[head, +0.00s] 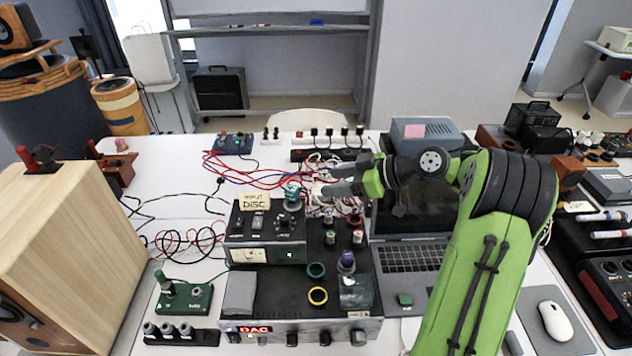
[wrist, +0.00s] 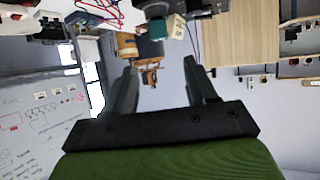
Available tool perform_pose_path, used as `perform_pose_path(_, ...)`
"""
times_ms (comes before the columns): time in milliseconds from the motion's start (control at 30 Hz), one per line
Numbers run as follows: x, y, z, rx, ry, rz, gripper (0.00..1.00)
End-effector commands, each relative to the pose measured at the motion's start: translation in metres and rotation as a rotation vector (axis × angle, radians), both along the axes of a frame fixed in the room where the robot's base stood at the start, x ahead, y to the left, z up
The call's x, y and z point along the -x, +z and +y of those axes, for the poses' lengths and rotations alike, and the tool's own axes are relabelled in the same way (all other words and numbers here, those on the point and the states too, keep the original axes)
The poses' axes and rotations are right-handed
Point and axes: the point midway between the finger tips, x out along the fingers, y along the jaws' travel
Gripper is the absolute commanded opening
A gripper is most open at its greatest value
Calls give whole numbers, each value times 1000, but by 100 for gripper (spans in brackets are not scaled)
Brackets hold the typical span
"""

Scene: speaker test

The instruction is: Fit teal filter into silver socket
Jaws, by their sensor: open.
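A small teal filter (head: 292,190) stands at the back right of the black instrument's raised box, beside the "INPUT DISC" card. A silver round part (head: 293,206), which looks like the socket, is directly below it; I cannot tell how deep the filter sits or whether it is straight. My gripper (head: 338,181) is open and empty, to the right of the filter and apart from it, pointing left. In the wrist view, which looks upside down, the teal filter (wrist: 157,29) shows near the top edge, beyond the open fingers (wrist: 160,78).
Red and blue cables (head: 250,165) lie behind the box. A laptop (head: 410,258) is to the right, a wooden speaker (head: 70,260) at left.

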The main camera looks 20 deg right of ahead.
Motion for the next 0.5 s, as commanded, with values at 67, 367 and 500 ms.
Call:
perform_pose_path(67,4,3,-4,1,0,1,57)
perform_pose_path(367,19,20,37,99,-26,133,57)
perform_pose_path(500,64,37,86,236,-153,317,57)
